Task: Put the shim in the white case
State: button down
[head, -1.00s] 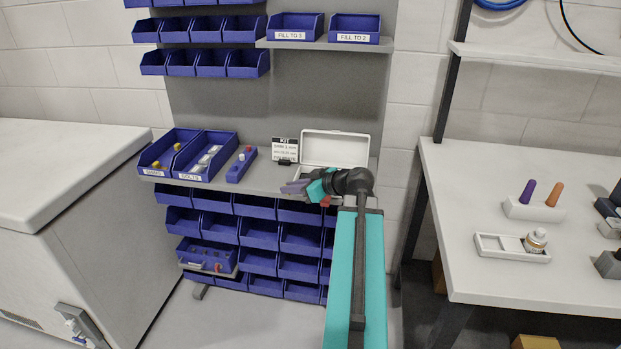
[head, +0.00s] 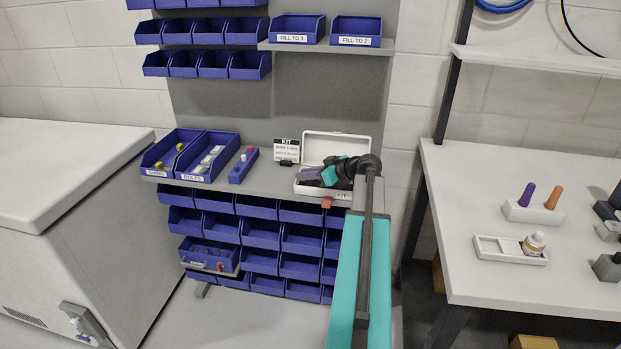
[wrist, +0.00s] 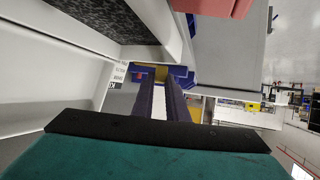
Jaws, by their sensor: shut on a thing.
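The white case (head: 336,148) stands open on the shelf of the grey rack, with its lid raised at the back. My gripper (head: 305,174) is at the case's open box, its fingers pointing left; I cannot tell how far inside they are. In the wrist view, my gripper (wrist: 160,84) has its purple fingers close together on a small yellow piece (wrist: 160,73), which appears to be the shim. The head view hides this piece. The case's white wall and dark foam lining (wrist: 105,18) fill the upper left of the wrist view.
A KIT card (head: 286,151) stands left of the case. Farther left are a blue block with pegs (head: 243,166), a bolts bin (head: 207,158) and a shims bin (head: 158,165) with yellow pieces. A red latch (head: 326,202) hangs at the case's front.

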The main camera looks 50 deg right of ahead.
jog(key=shift+w+d+f, duration=0.1)
jog(key=shift+w+d, duration=0.15)
jog(key=shift+d, duration=0.35)
jog(key=shift+w+d, duration=0.2)
jog(key=shift+d, duration=0.4)
jog(key=shift+f, duration=0.15)
jog(key=shift+f+p, duration=0.6)
jog(key=shift+f, duration=1.05)
jog(key=shift+f, duration=0.15)
jog(key=c, duration=1.7)
grip_release()
jog(key=shift+c, duration=0.2)
jog(key=shift+a, duration=0.1)
jog(key=shift+s+r, duration=0.1)
jog(key=shift+r, duration=0.1)
